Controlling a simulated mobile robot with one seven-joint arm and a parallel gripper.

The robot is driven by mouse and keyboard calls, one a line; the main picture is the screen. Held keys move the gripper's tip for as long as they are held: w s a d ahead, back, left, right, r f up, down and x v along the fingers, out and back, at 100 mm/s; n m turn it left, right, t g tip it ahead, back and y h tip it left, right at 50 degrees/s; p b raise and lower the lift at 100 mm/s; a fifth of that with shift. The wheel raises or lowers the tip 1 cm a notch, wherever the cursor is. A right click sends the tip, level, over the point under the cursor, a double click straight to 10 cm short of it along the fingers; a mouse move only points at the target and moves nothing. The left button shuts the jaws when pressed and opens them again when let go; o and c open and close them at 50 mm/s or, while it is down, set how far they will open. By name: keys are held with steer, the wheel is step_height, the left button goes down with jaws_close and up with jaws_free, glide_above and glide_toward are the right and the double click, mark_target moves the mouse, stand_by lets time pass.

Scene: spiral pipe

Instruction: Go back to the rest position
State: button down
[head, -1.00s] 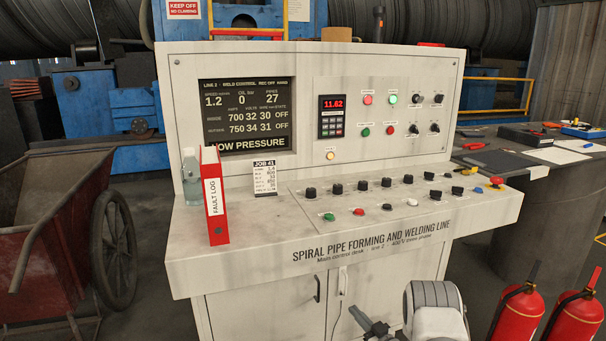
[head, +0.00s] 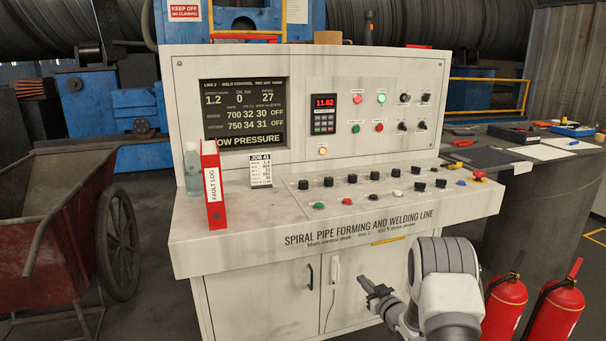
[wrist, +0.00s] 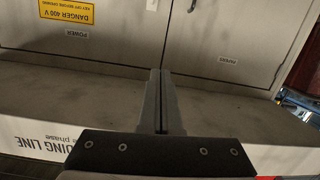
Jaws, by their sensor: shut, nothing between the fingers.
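My gripper (head: 367,284) is in front of the control desk (head: 225,254), near its lower cabinet doors, and holds nothing. In the wrist view its two fingers (wrist: 160,76) lie together, shut and empty, with the desk's cabinet doors (wrist: 215,32) beyond them. My gripper appears apart from the desk. The desk's sloping panel carries black knobs and coloured buttons, and its screen (head: 240,112) reads low pressure, with the first letter cut off.
A red fault log binder (head: 213,186), a clear bottle (head: 192,170) and a job card (head: 261,171) stand on the desk's left. A red cart (head: 40,235) is at left. Red extinguishers (head: 504,305) and a side table (head: 520,158) are at right.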

steer(key=s+d+r+m+g+h, duration=0.1)
steer(key=s+r+h, duration=0.15)
steer(key=r, duration=0.75)
steer(key=s+d+r+m+g+h, duration=0.1)
steer(key=s+r+h, duration=0.15)
steer(key=r, duration=0.65)
steer(key=s+r+m+g+h, duration=0.1)
steer(key=s+r+m+g, duration=0.1)
steer(key=s+r, duration=0.45)
steer(key=s+a+r+g, duration=0.1)
steer(key=s+a+g, duration=0.2)
steer(key=s, duration=1.4)
steer(key=s+a+r+g, duration=0.1)
steer(key=s+a+g, duration=0.2)
steer(key=s, duration=1.4)
step_height(320, 180, up, 24)
steer(key=s+p, duration=0.1)
steer(key=p, duration=2.3)
steer(key=shift+m+y+p, duration=0.3)
steer(key=shift+m, duration=0.1)
